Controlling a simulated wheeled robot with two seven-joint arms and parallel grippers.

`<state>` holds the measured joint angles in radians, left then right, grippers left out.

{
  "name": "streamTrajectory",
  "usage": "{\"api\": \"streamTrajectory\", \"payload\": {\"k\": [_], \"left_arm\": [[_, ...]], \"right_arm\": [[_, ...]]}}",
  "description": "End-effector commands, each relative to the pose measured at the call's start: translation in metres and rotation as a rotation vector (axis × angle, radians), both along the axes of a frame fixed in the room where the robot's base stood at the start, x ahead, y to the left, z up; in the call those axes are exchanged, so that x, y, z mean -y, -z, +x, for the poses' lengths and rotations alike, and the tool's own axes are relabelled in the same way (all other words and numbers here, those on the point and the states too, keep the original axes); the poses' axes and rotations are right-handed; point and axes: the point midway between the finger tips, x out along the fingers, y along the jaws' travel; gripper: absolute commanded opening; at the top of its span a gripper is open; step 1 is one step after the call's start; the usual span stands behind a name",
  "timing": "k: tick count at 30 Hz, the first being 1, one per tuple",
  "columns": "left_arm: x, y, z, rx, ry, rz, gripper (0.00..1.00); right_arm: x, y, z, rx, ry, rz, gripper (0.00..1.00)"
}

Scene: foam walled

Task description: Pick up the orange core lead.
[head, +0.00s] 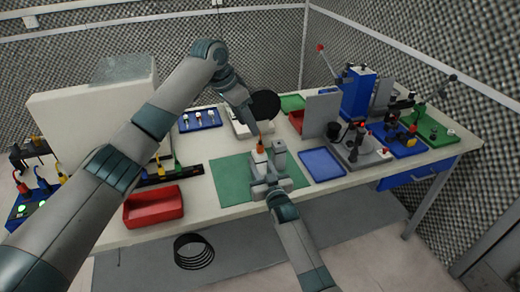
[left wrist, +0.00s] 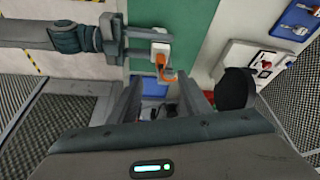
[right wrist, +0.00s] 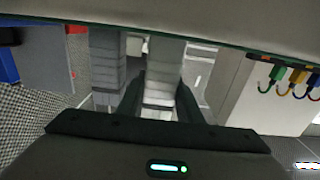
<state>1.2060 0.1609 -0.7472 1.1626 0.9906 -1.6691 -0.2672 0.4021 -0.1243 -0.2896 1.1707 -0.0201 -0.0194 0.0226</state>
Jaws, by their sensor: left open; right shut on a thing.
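The orange core lead (head: 260,149) shows as a short orange piece standing at a pale block (head: 279,146) over the green mat. In the left wrist view the orange lead (left wrist: 161,62) sits at the white block (left wrist: 160,46), just beyond my left fingertips. My left gripper (head: 256,127) is open and comes down from above, close to the lead; its fingers (left wrist: 161,88) stand apart with nothing clearly between them. My right gripper (head: 268,178) is shut on the pale block, low over the mat. In the right wrist view its fingers (right wrist: 160,95) are close to the block, partly hidden.
The green mat (head: 230,180) lies mid-table. A red bin (head: 153,207) is at the front left, a blue tray (head: 321,163) right of the mat. A black disc (head: 265,104) stands behind my left gripper. Fixtures with levers (head: 360,150) crowd the right side.

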Motion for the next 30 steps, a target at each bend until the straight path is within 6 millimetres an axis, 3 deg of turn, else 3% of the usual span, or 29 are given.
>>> {"api": "streamTrajectory", "payload": {"k": [6,15,30], "left_arm": [[0.016,-0.002,-0.007,-0.006,-0.281,0.043,0.44],[0.025,-0.012,-0.012,0.017,-0.617,0.041,0.44],[0.026,-0.015,-0.013,0.025,-0.697,0.032,0.44]], "right_arm": [[0.0,0.0,0.0,-0.001,0.0,0.0,0.08],[0.0,0.0,0.0,-0.001,0.0,0.0,0.08],[0.0,0.0,0.0,-0.001,0.0,0.0,0.08]]}}
